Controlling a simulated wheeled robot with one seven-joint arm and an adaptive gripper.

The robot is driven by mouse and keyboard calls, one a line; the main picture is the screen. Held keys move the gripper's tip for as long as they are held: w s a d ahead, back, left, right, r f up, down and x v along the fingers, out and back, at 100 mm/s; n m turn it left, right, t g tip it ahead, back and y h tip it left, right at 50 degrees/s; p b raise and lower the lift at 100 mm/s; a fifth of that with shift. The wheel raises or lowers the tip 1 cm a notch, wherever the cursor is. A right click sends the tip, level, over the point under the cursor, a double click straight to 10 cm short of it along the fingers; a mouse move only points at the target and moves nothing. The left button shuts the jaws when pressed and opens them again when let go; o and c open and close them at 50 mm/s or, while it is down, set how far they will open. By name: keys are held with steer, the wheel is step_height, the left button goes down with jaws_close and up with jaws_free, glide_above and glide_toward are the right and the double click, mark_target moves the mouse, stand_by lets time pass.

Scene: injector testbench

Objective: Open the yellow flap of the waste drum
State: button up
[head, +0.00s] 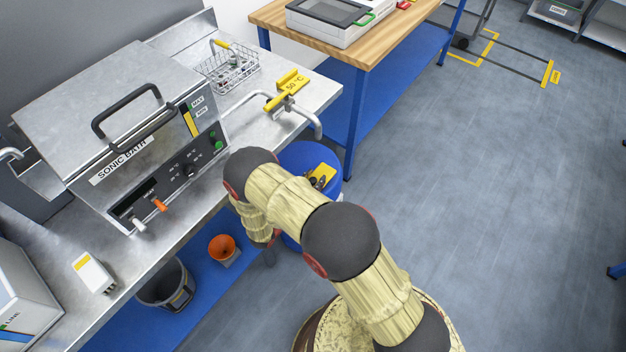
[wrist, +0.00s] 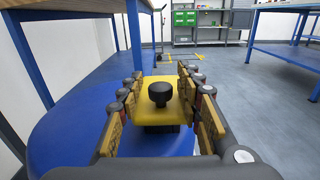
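The waste drum is blue; its lid (head: 300,155) shows beside the bench, partly hidden by my arm. Its yellow flap (head: 322,175) shows on top in the head view. In the wrist view the yellow flap (wrist: 160,108) lies straight ahead over the blue lid (wrist: 70,125), with a black knob (wrist: 161,93) standing on it. The flap looks down. My gripper (wrist: 162,82) is open, one finger on each side of the knob and flap. No finger clearly touches the knob. In the head view my arm hides most of the gripper.
A blue-legged wooden table (head: 385,35) stands behind the drum.

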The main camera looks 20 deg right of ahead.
jaws_close()
stand_by(0.7)
